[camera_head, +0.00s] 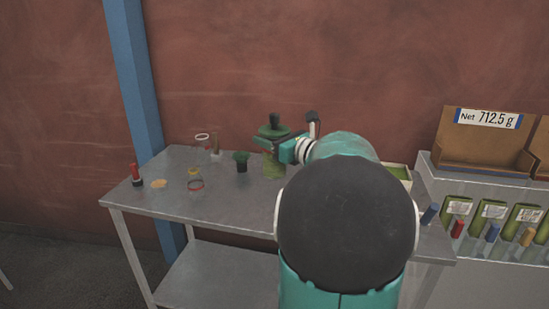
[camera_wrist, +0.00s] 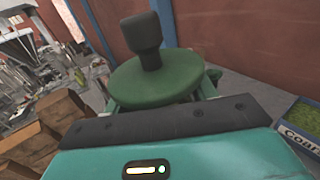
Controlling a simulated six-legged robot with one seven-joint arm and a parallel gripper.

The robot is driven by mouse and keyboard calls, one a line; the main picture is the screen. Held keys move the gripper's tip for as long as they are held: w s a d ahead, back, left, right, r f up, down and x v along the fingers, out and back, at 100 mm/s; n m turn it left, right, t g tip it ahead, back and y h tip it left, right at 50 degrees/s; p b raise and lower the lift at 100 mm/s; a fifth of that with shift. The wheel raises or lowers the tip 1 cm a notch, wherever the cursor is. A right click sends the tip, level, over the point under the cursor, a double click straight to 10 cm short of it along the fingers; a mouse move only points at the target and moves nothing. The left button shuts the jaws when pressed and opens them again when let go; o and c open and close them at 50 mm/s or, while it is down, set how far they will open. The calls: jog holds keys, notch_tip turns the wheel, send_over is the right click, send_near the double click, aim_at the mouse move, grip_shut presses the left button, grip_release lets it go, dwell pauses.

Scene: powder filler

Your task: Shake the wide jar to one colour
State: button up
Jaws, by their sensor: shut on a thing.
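The wide jar (camera_head: 274,167) is upright at the back of the steel table, clear-walled with greenish contents low in it. A green lid (camera_head: 272,131) with a dark knob tops it. The lid (camera_wrist: 150,82) fills the upper middle of the wrist view, with its black knob (camera_wrist: 142,38) pointing up. My gripper (camera_head: 271,144) reaches it from the right and is shut on the jar just under the lid. The wrist view hides the jar's body and its contents. I cannot tell whether the jar's base touches the table.
On the steel table (camera_head: 222,226) stand a small dark green pot (camera_head: 241,161), a red-and-black bottle (camera_head: 136,175), a red-rimmed glass (camera_head: 195,185) and a white-rimmed glass (camera_head: 202,140). A box of green stuff (camera_wrist: 300,125) is at right. A grey dispenser rack (camera_head: 485,210) adjoins the table.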

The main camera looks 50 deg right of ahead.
jog(key=shift+a, duration=0.1)
jog(key=a, duration=0.4)
jog(key=shift+d, duration=4.35)
jog(key=a, duration=0.4)
jog(key=shift+a, duration=0.35)
jog(key=shift+d, duration=0.1)
jog(key=shift+s+f, duration=0.1)
jog(key=shift+s, duration=0.05)
